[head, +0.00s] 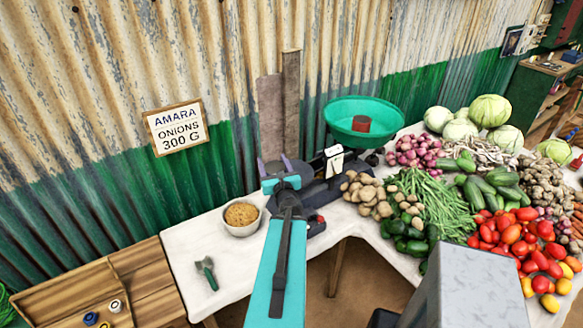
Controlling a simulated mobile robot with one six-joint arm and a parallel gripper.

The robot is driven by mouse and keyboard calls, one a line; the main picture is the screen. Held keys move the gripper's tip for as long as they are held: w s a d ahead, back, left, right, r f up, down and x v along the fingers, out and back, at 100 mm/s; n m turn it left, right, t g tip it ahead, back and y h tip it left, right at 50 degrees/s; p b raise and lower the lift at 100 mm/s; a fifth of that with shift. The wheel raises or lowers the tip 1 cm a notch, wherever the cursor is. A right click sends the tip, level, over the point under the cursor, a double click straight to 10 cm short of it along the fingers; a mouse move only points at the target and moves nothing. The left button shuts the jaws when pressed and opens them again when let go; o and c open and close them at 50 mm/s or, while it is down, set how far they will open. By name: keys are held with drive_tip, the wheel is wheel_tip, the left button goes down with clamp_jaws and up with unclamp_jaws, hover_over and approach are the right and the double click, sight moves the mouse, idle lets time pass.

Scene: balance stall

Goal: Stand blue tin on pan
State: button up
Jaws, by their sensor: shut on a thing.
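My teal arm reaches up from the bottom centre. My gripper (275,166), with purple fingers, is over the left end of the dark balance scale (316,192). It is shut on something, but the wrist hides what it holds. The green pan (343,112) is at the scale's right, apart from my gripper. A reddish-brown cylinder (361,124) stands in the pan. A small blue round piece (90,318) lies in the wooden tray at lower left; I cannot tell if it is the blue tin. No other blue tin shows clearly.
A bowl of grain (241,215) and a green-handled scoop (207,272) are on the white table (190,245). Vegetables crowd the right. The wooden tray (140,270) is at lower left. A sign (177,129) reads "AMARA ONIONS 300 G". The corrugated wall is close behind.

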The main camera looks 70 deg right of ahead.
drive_tip(key=shift+m+g+h, duration=0.4)
drive_tip(key=shift+m+g, duration=0.1)
drive_tip(key=shift+g, duration=0.2)
drive_tip(key=s, duration=0.1)
drive_tip(key=s+d, duration=0.1)
drive_tip(key=s, duration=0.2)
drive_tip(key=shift+s+d+r+p, duration=0.1)
drive_tip(key=shift+s+d+p, duration=0.05)
drive_tip(key=shift+d+p, duration=0.2)
drive_tip(key=shift+b, duration=0.35)
drive_tip(key=shift+w+d, duration=0.15)
drive_tip(key=shift+w, duration=0.05)
